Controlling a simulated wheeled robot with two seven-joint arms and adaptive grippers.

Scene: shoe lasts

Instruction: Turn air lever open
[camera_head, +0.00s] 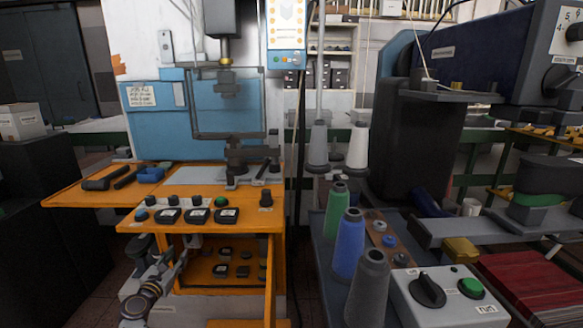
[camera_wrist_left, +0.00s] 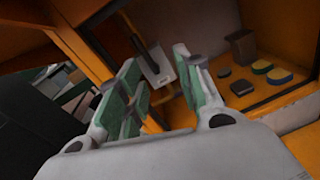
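The wrist view shows what looks like the air lever, a dark handle (camera_wrist_left: 139,46) beside a pale plate (camera_wrist_left: 158,66) and a yellow pipe, inside an orange cabinet. The lever's exact position is hard to read. My left gripper (camera_wrist_left: 160,60) is open, its green-padded fingers apart with nothing held. The plate shows beyond and between the fingertips, and I see no clear contact. In the head view my left gripper (camera_head: 181,257) reaches into the orange bench's lower opening, where a small pale part (camera_head: 195,241) shows just above it. My right gripper is out of view.
The orange bench (camera_head: 225,202) has several dials and buttons on top, and its lower shelf (camera_head: 207,273) holds small dark and coloured pieces. The cabinet's orange edge (camera_wrist_left: 78,52) runs close to my left gripper. Thread cones (camera_head: 349,243) and a grey control box (camera_head: 447,298) stand right.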

